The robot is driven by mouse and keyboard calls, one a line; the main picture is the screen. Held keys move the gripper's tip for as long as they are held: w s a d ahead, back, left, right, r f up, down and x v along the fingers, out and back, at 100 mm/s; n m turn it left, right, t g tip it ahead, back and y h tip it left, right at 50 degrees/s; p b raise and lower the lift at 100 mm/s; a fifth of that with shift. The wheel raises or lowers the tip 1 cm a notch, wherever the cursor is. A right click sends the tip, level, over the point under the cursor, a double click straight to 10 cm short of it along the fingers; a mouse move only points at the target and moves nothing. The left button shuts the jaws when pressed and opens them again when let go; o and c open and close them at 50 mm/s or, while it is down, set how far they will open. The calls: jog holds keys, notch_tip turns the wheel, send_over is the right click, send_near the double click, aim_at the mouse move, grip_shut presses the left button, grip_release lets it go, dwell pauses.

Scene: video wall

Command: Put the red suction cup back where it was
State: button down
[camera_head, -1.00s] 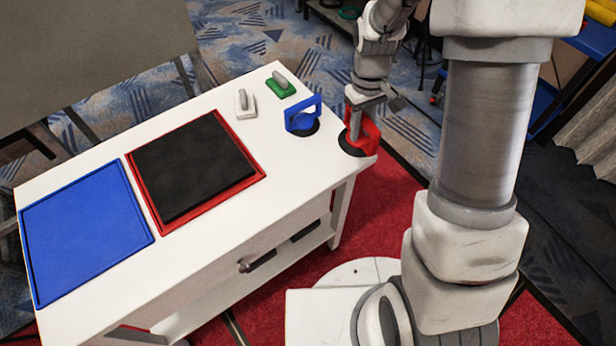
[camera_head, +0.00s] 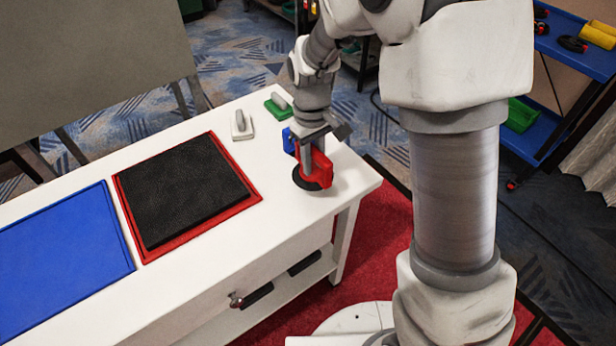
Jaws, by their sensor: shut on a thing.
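The red suction cup (camera_head: 321,168) has a red handle and a black round pad. It is over the right part of the white table (camera_head: 345,180), right of the black panel. I cannot tell whether its pad touches the table top. My gripper (camera_head: 308,158) is shut on its red handle from above; the fingertips are partly hidden. The blue suction cup (camera_head: 288,140) is just behind the red one, mostly hidden by my gripper and the red cup.
A black panel (camera_head: 185,190) lies in a red tray (camera_head: 248,204); a blue tray (camera_head: 60,260) is at left. A white-handled tool (camera_head: 241,126) and a green one (camera_head: 279,106) stand at the table's back. The table's right end is clear.

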jog(key=shift+a+f, duration=0.4)
jog(key=shift+a, duration=0.15)
jog(key=shift+f+b, duration=0.6)
jog(key=shift+f, duration=1.3)
jog(key=shift+f, duration=0.2)
jog(key=c, duration=0.7)
grip_release()
jog(key=shift+r, duration=0.1)
